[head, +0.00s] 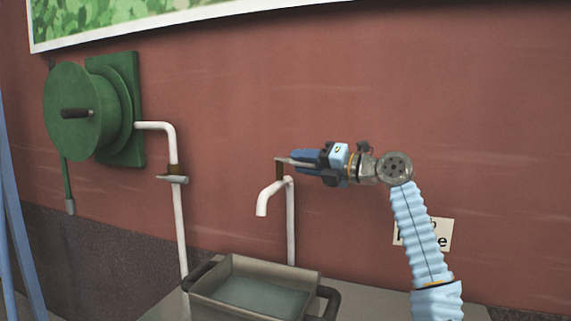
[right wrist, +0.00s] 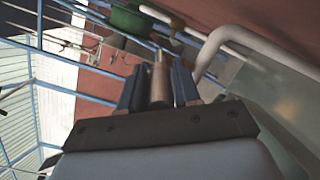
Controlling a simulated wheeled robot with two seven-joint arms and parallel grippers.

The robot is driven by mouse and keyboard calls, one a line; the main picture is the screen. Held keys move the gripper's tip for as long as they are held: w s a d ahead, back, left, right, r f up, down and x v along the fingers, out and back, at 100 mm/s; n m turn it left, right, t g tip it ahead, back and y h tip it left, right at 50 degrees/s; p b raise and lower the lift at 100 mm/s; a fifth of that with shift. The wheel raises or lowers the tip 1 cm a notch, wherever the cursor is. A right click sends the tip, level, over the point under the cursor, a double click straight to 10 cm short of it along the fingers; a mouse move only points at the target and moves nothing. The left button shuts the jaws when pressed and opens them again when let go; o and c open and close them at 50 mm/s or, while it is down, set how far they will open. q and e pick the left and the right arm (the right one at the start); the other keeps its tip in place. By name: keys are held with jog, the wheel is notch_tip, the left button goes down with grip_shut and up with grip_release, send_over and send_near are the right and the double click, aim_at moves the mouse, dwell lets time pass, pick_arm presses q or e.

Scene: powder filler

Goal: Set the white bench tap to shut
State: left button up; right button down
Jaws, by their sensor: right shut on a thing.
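The white bench tap (head: 269,195) stands in front of the red wall in the head view, its white spout curving down to the left from an upright pipe (head: 291,225). A short brownish handle (head: 280,171) sits at its top. My right gripper (head: 292,160) reaches in from the right at the top of the tap and is shut on the handle. In the right wrist view a brownish rod, the handle (right wrist: 159,82), lies between the two blue fingers, and a bent white pipe (right wrist: 216,45) shows to the right. My left gripper is not in view.
A grey basin (head: 233,262) with dark handles and water-like contents stands below the spout. A green hose reel (head: 83,110) is on the wall at left, with a white pipe and brass fitting (head: 173,179) beside it. A partly hidden sign (head: 443,236) is behind my right arm.

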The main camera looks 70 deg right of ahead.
jog(key=shift+d+n+y, duration=0.1)
jog(key=shift+n+y, duration=0.3)
jog(key=shift+y, duration=0.3)
jog(key=c, duration=0.8)
grip_release()
jog(key=s+a, duration=0.1)
jog(key=s, duration=1.3)
jog(key=shift+w, duration=0.1)
jog(key=shift+c, duration=0.2)
